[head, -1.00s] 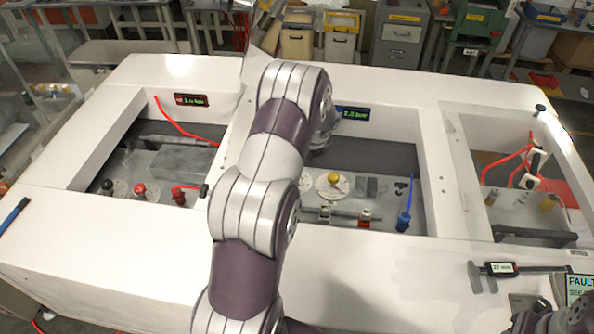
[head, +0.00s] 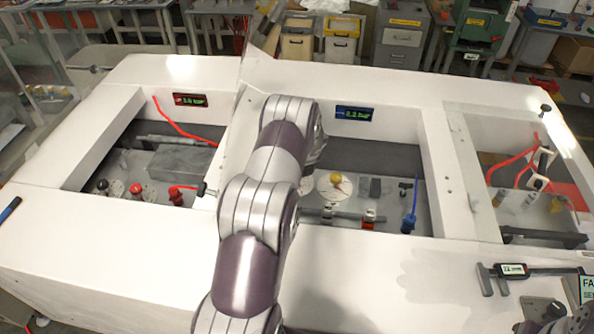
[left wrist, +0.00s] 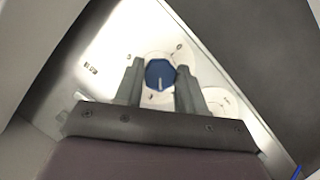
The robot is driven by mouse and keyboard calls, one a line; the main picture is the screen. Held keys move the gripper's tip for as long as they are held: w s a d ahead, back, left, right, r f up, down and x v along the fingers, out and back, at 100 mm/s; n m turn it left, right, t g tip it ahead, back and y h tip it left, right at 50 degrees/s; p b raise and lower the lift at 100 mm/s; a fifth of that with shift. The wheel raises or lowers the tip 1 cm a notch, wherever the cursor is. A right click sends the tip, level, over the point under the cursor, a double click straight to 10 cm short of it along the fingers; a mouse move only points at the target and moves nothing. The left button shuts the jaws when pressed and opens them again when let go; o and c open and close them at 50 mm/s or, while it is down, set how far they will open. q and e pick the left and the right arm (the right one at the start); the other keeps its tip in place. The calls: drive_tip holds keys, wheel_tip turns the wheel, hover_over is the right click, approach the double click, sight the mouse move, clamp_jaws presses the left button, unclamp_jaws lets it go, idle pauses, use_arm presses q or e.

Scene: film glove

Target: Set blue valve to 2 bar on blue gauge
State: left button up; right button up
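The blue valve (left wrist: 160,74) is a round blue knob with a pale pointer mark on a light dial plate. My left gripper (left wrist: 160,67) has a finger on each side of the knob, close against it, and seems shut on it. In the head view my left arm hides both valve and gripper.
A red gauge (head: 190,99) is on the left bay wall. A yellow knob (head: 336,178) on a white dial and a blue fitting (head: 409,222) stand in the middle bay. A caliper (head: 513,269) lies on the white front ledge. Bay walls surround my left arm.

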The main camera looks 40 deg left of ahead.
use_arm(q)
drive_tip(key=shift+c, duration=0.7)
drive_tip(key=shift+f+b, duration=0.2)
drive_tip(key=shift+b, duration=0.15)
drive_tip(key=shift+n+b, duration=0.45)
drive_tip(key=shift+n, duration=0.25)
drive_tip(key=shift+r+g, duration=0.2)
drive_tip(key=shift+g, duration=0.1)
drive_tip(key=o, duration=1.1)
drive_tip(key=shift+c, duration=0.2)
drive_tip(key=p+v, duration=0.5)
drive_tip(key=v, duration=0.7)
drive_tip(key=shift+d+r, duration=0.25)
drive_tip(key=shift+d, duration=0.05)
